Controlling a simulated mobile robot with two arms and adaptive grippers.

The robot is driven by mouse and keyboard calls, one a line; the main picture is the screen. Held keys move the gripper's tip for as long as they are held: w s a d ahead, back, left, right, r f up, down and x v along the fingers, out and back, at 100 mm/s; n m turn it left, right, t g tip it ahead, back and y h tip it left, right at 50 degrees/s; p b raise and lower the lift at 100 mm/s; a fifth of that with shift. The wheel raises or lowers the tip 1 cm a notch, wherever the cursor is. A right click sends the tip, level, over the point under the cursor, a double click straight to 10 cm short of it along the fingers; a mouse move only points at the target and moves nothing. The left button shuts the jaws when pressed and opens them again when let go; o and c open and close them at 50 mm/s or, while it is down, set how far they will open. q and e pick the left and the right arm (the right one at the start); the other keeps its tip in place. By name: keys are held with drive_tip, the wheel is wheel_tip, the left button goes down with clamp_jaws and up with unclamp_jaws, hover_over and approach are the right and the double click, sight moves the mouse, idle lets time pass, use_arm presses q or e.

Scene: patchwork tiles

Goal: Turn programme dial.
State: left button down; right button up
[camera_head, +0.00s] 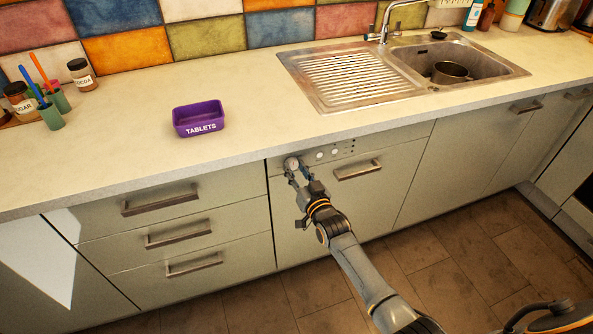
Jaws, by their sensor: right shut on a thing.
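The programme dial (291,163) is a small round pale knob at the left end of the dishwasher's control panel, under the worktop edge. My right gripper (296,170) reaches up to it from below and is shut on the dial, its fingers on either side of the knob. The fingers hide part of the dial, and I cannot tell its pointer setting. The dishwasher front (378,191) is closed, with more small round controls to the right of the dial.
A purple box marked TABLETS (199,130) stands on the worktop (252,104). Jars and cups stand at the far left. A sink (497,62) with a pot (450,76) is at the back right. Bar handles stick out from the dishwasher (358,170) and drawers (160,200).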

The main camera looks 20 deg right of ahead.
drive_tip(key=o, duration=1.2)
drive_tip(key=shift+c, duration=0.2)
drive_tip(key=s+d, duration=0.1)
drive_tip(key=s, duration=1.1)
drive_tip(key=shift+d, duration=0.1)
drive_tip(key=s+f+n+g, duration=0.1)
drive_tip(key=s+f+g, duration=0.2)
drive_tip(key=s+f, duration=0.55)
drive_tip(key=s+f+g, duration=0.3)
drive_tip(key=f, duration=1)
drive_tip(key=s+f+n+g, duration=0.1)
drive_tip(key=s+f+g, duration=0.2)
drive_tip(key=s+f, duration=0.55)
drive_tip(key=s+f+g, duration=0.2)
drive_tip(key=s+f, duration=0.3)
drive_tip(key=s, duration=0.4)
drive_tip(key=s+d+f+n+g+h, duration=0.1)
drive_tip(key=s+f+g, duration=0.2)
drive_tip(key=s, duration=0.6)
drive_tip(key=s+d+f+g, duration=0.1)
drive_tip(key=s+f+g, duration=0.2)
drive_tip(key=s+f, duration=0.5)
drive_tip(key=shift+s+n+h, duration=0.3)
drive_tip(key=shift+s+h, duration=0.1)
drive_tip(key=shift+s, duration=0.35)
